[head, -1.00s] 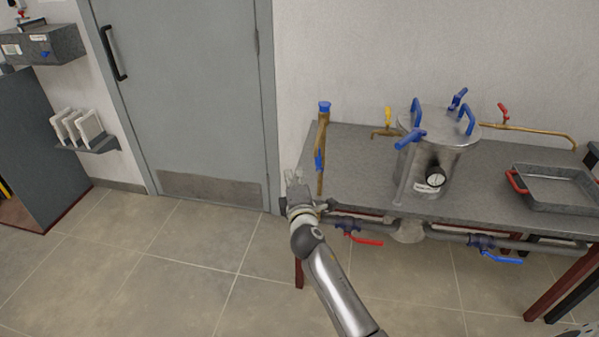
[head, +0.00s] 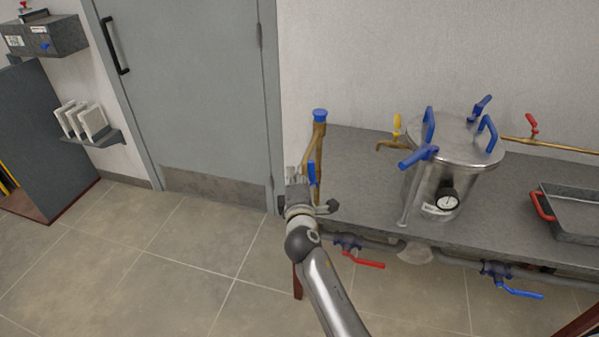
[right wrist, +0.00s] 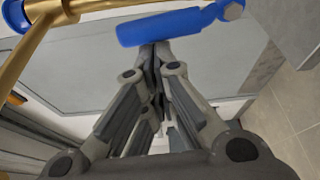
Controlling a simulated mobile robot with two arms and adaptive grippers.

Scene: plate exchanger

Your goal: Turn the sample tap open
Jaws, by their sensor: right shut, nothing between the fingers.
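A brass pipe (head: 317,143) with a blue cap (head: 320,115) rises at the left end of the bench. A blue lever (head: 312,174) sits on it; I take this for the sample tap, though no label shows. My right gripper (head: 294,177) is shut and empty, just left of the lever in the head view. In the right wrist view the blue lever (right wrist: 165,27) lies across the picture just beyond the shut fingertips (right wrist: 157,50); whether they touch it I cannot tell. The brass pipe (right wrist: 38,45) is at the left there. My left gripper is not in view.
A steel vessel (head: 455,170) with blue clamp handles stands on the bench (head: 360,185). A yellow-handled tap (head: 396,130) is at its left, a red-handled one (head: 532,126) behind right. Red (head: 363,259) and blue (head: 520,292) valve levers hang below. A tray (head: 580,210) is at right.

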